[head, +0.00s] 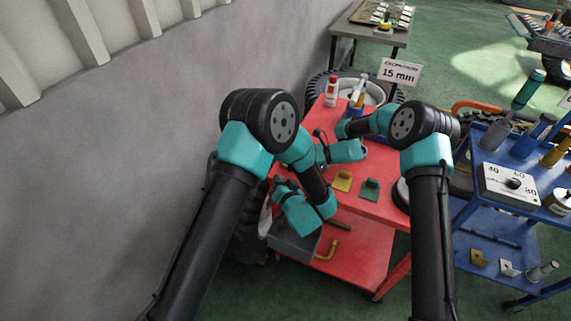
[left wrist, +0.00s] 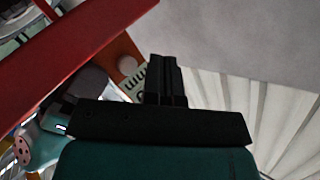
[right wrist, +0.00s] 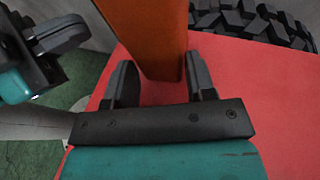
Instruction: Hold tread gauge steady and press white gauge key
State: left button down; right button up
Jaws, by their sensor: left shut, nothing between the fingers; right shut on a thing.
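The tread gauge (right wrist: 148,35) is an orange bar standing between the fingers of my right gripper (right wrist: 152,75), which is shut on it above the red cart top. The left wrist view also shows the orange gauge (left wrist: 120,52), with a pale face marked "mm" and a round whitish spot that may be the white key (left wrist: 128,66). My left gripper (left wrist: 162,60) is shut and empty, its tips just beside the gauge face. I cannot tell whether they touch it. In the head view, my left gripper (head: 277,181) is beside the cart's left edge, and the gauge is not clearly visible.
A blue cart (head: 510,180) stands at the right.

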pick_arm(q)
jog(key=s+a+m+t+h, duration=0.2)
jog(key=s+m+h, duration=0.6)
jog(key=m, duration=1.1)
jog(key=h, duration=0.4)
jog(key=shift+s+r+t, duration=0.25)
jog(key=shift+t, duration=0.15)
jog(key=x, duration=1.4)
